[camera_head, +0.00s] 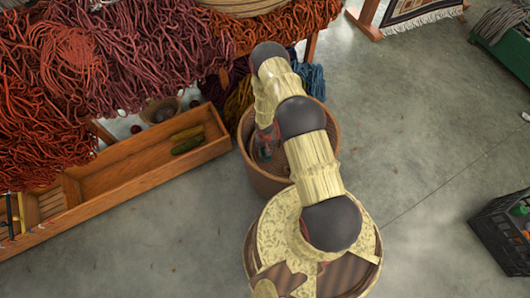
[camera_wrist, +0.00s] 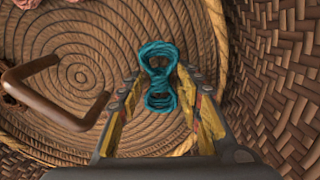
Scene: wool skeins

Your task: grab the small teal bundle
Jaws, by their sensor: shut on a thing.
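The small teal bundle (camera_wrist: 158,97) is a twisted skein, narrow at its middle, in the wrist view. My gripper (camera_wrist: 157,82) has its two yellow-and-grey fingers on either side of it and is shut on it. The skein's upper loop extends past the fingertips. Beneath it is a coiled-rope surface (camera_wrist: 60,45). In the head view my arm reaches over a round brown basket (camera_head: 268,185); the arm hides part of the basket and I cannot make out the bundle there.
A brown bent handle (camera_wrist: 75,122) stands left of my fingers, and a woven wall (camera_wrist: 275,75) rises at right. A long wooden tray (camera_head: 130,178) and hanging red wool (camera_head: 110,60) lie left of the basket. Open concrete floor (camera_head: 420,130) is at right; a black crate (camera_head: 500,235) stands there.

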